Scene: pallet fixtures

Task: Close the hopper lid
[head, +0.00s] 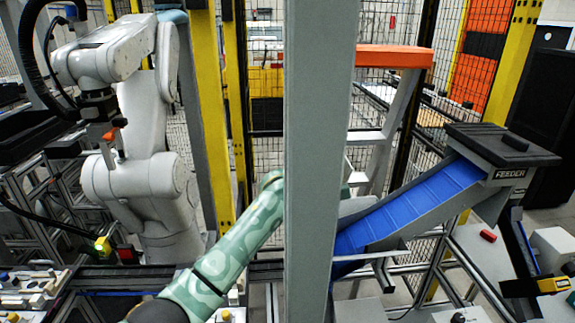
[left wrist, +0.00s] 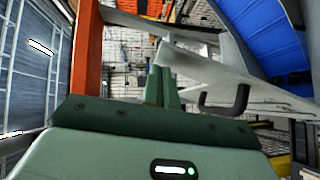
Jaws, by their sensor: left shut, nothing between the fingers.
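In the head view the feeder (head: 510,175) stands at the right, with a blue ribbed belt (head: 425,208) sloping down to the left. A dark, flat lid-like slab (head: 470,138) with a black block on it lies across its top. In the left wrist view a pale grey panel (left wrist: 185,68) with a dark U-shaped handle (left wrist: 240,100) stands just right of my left gripper (left wrist: 161,86). I cannot tell whether this panel is the hopper lid. My left gripper is shut and empty, apart from the handle. In the head view a grey post hides it. My right gripper is not seen.
A wide grey post (head: 318,150) crosses the middle of the head view, close to my left arm. An orange-topped step stand (head: 395,57) is behind it. A white robot arm (head: 140,190) stands at the left. Mesh fencing with yellow posts (head: 212,110) closes the back.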

